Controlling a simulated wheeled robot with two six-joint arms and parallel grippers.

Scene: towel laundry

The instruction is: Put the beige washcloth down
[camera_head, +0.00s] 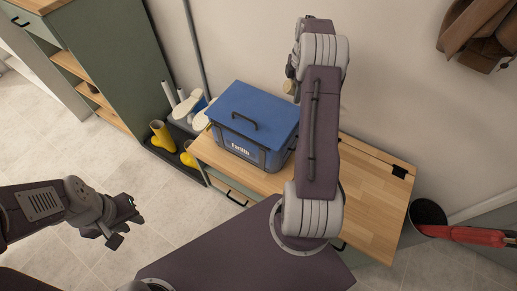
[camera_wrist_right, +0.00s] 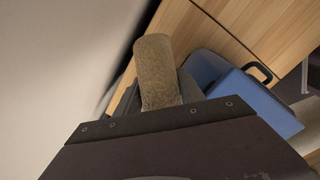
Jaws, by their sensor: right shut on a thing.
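The beige washcloth (camera_wrist_right: 155,65) is a rolled bundle in the right wrist view. My right gripper (camera_wrist_right: 158,92) is shut on it, with a dark finger on either side. In the head view a small beige part of the washcloth (camera_head: 290,87) shows beside my right gripper (camera_head: 291,72). It is held up near the wall, behind the blue box; most of it is hidden by my right arm. My left gripper (camera_head: 125,224) is open and empty, above the tiled floor at the left.
A closed blue box (camera_head: 252,117) with a handle on its lid stands on the wooden bench (camera_head: 365,200). The bench top right of my arm is clear. Yellow boots (camera_head: 163,137) and shoes stand by a green cabinet (camera_head: 120,60). A bin with a red umbrella (camera_head: 470,235) stands right.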

